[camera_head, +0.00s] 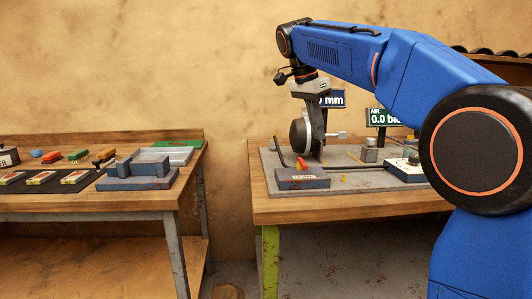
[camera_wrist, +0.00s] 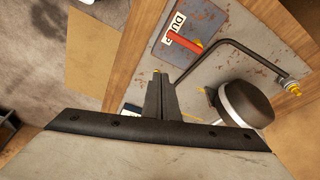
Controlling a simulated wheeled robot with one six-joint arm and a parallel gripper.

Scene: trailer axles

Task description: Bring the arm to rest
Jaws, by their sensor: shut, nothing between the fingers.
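My gripper (camera_head: 319,150) hangs from the bent blue arm above the right workbench (camera_head: 340,207), fingers pointing down, shut and empty. In the wrist view the closed fingers of my gripper (camera_wrist: 158,76) point at the grey fixture plate, with nothing between them. In the head view they overlap a dark, white-rimmed drum (camera_head: 298,136), which shows beside them in the wrist view (camera_wrist: 246,104). Whether the fingertips touch anything is unclear.
A labelled block (camera_head: 312,182) with a red piece (camera_head: 301,163) stands at the plate's front. A bent dark rod (camera_wrist: 236,46) runs near the fingers. Two displays (camera_head: 388,117) stand behind. The left bench (camera_head: 95,201) holds trays and small parts; a floor gap separates the benches.

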